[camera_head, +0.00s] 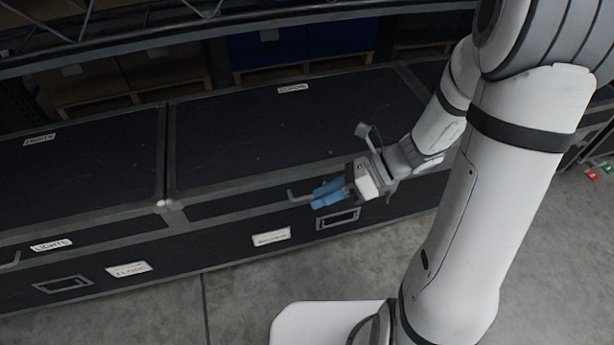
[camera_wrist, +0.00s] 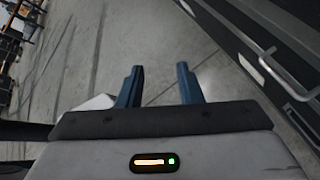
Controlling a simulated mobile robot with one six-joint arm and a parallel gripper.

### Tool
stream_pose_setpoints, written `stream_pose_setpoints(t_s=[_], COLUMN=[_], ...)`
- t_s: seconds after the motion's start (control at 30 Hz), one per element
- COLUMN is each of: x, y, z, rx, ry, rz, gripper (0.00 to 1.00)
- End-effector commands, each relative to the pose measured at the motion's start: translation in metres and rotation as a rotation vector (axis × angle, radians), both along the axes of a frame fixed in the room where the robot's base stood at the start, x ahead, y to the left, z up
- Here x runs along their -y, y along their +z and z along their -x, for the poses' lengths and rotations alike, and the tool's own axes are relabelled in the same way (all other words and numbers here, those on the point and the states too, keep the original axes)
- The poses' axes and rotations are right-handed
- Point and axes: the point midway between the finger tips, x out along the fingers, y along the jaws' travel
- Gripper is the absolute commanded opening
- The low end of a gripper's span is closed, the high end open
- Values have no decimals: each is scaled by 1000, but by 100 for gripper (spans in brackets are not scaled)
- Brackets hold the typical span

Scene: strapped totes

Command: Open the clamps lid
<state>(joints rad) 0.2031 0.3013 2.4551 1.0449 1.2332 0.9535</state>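The black lid (camera_head: 270,130) of the middle case is shut flat, with grey metal edging. A small white label (camera_head: 292,88) near its back edge is too small to read surely but looks like CLAMPS. A thin grey bar handle (camera_head: 297,195) is at the lid's front; a handle also shows at the right of the wrist view (camera_wrist: 286,76). My gripper (camera_head: 318,194) is by the front edge of this case, its blue fingers close to the handle. In the wrist view my gripper (camera_wrist: 160,68) is open, with only grey floor between its fingertips. The handle is outside the fingers.
A similar black lid (camera_head: 80,165) adjoins on the left, with its own label. The case front has white labels (camera_head: 271,237) and recessed handles (camera_head: 338,218). A metal truss (camera_head: 160,40) runs above the back. Grey floor (camera_head: 240,300) is clear in front.

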Motion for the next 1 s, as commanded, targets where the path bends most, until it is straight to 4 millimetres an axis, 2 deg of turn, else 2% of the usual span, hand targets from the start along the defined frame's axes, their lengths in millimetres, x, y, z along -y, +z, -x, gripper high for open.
stream_pose_setpoints(t_s=[0.03, 0.17, 0.3, 0.4, 0.5, 0.67, 1.0], x=[-2, 0, 12, 22, 30, 31, -11], y=[-39, -95, -151, -181, -200, -210, -217], z=[-12, -45, -77, -91, -100, -107, -128], rx=[-136, -466, -762, -910, -1002, -1056, -1054], ry=[-120, -424, -689, -820, -904, -950, -946], rz=[-57, -206, -353, -435, -490, -523, -520], gripper=[32, 32, 32, 32, 32, 32, 32])
